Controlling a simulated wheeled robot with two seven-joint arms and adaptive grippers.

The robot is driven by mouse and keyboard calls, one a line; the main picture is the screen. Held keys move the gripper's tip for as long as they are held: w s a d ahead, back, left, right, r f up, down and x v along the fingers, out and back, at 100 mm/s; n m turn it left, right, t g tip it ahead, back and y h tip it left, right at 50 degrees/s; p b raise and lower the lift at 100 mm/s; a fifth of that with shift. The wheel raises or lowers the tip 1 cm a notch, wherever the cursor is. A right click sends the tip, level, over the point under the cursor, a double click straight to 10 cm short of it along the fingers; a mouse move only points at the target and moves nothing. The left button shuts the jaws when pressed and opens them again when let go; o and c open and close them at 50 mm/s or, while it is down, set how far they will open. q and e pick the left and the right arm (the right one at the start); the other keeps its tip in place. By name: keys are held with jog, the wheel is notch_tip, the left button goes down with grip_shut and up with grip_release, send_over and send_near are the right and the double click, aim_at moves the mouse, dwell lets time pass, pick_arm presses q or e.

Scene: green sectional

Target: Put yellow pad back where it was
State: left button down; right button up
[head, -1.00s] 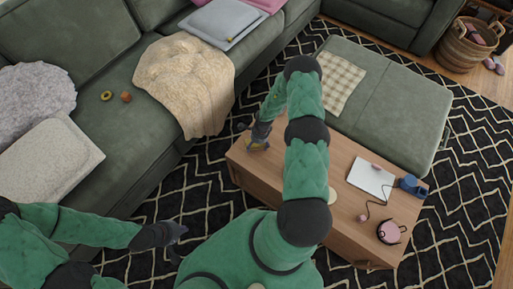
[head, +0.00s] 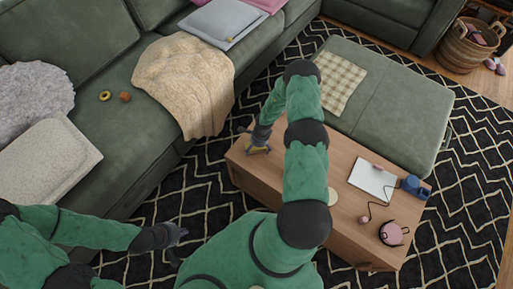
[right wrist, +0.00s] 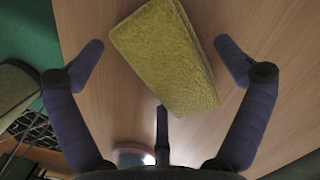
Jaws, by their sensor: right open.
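The yellow pad (head: 257,150) lies on the left end of the wooden coffee table (head: 330,190), mostly hidden by my right gripper (head: 255,142) in the head view. In the right wrist view the pad (right wrist: 166,55) is a thick, rough-textured block lying tilted on the wood. The fingers of my right gripper (right wrist: 160,62) are spread wide on either side of it, with visible gaps. My left gripper (head: 180,245) is empty over the dark rug, left of the table, and its fingers look spread.
A green sofa (head: 110,110) with a beige throw stands to the left. A green ottoman (head: 395,110) stands behind the table.

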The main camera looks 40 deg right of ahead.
jog(key=shift+r, duration=0.1)
notch_tip(320, 180, up, 12)
jog(key=d+p, duration=0.2)
jog(key=p, duration=0.5)
jog(key=s+a+r+n+y, duration=0.1)
jog(key=s+a+n, duration=0.4)
jog(key=a, duration=0.5)
jog(key=s+a+r+n, duration=0.4)
jog(key=s+a+n, duration=0.1)
jog(key=a+n, duration=0.4)
jog(key=s+a+r+n+y, duration=0.1)
jog(key=s+a+n, duration=0.4)
jog(key=a, duration=0.5)
jog(key=shift+s+a+r+n+y, duration=0.3)
jog(key=shift+r+n, duration=0.35)
jog(key=shift+n, duration=0.55)
